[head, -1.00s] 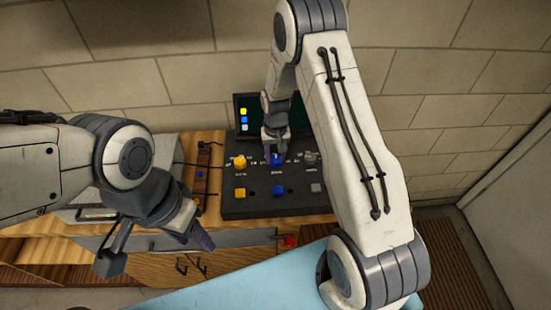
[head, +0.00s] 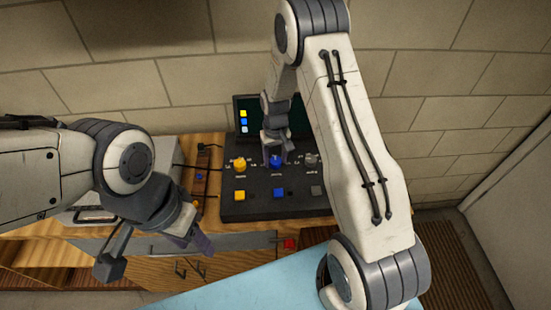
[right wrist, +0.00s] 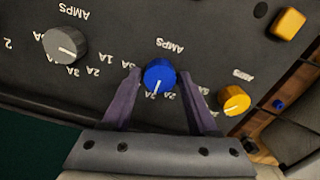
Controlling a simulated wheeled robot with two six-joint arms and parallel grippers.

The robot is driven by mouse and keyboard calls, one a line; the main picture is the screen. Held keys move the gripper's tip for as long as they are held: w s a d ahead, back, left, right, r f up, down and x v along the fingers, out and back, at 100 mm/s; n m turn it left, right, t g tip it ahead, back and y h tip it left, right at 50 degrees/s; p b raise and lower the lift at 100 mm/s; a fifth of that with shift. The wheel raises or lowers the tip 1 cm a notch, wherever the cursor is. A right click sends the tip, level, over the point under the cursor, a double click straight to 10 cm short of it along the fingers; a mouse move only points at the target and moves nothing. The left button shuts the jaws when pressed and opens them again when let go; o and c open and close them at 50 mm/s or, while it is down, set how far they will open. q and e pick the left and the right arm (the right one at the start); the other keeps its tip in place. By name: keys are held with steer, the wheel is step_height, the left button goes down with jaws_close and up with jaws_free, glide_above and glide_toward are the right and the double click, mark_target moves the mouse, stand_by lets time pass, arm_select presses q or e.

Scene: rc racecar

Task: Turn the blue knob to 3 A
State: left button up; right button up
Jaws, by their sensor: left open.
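The blue knob (head: 276,161) is in the middle of the black control panel, and it also shows in the right wrist view (right wrist: 159,75). Its white pointer line points to the lower edge of that view, close to the upside-down 3A label, with 2A just right of it. My right gripper (right wrist: 160,75) has one finger on each side of the knob, with a visible gap on both sides. In the head view my right gripper (head: 276,150) is over the knob and partly hides it. My left gripper (head: 203,246) is open and empty, left of the panel, near the desk front.
A yellow knob (head: 240,164) and a grey knob (head: 311,159) flank the blue one. Yellow, blue and grey square buttons sit below them. A dark screen (head: 243,103) stands behind the panel. A red object (head: 289,244) is at the desk's front.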

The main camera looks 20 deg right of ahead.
mark_target(275, 161)
steer(key=shift+o, duration=0.3)
steer(key=shift+r, duration=0.2)
step_height(275, 161, up, 10)
steer(key=b, duration=0.2)
steer(key=shift+b, duration=0.4)
steer(key=s+a+r+n+b, duration=0.2)
steer(key=s+a+r+n, duration=0.35)
steer(key=s+a, duration=0.9)
steer(key=s+a+r+n+y, duration=0.1)
steer(key=s+n, duration=0.1)
steer(key=s, duration=1.3)
steer(key=shift+r, duration=0.15)
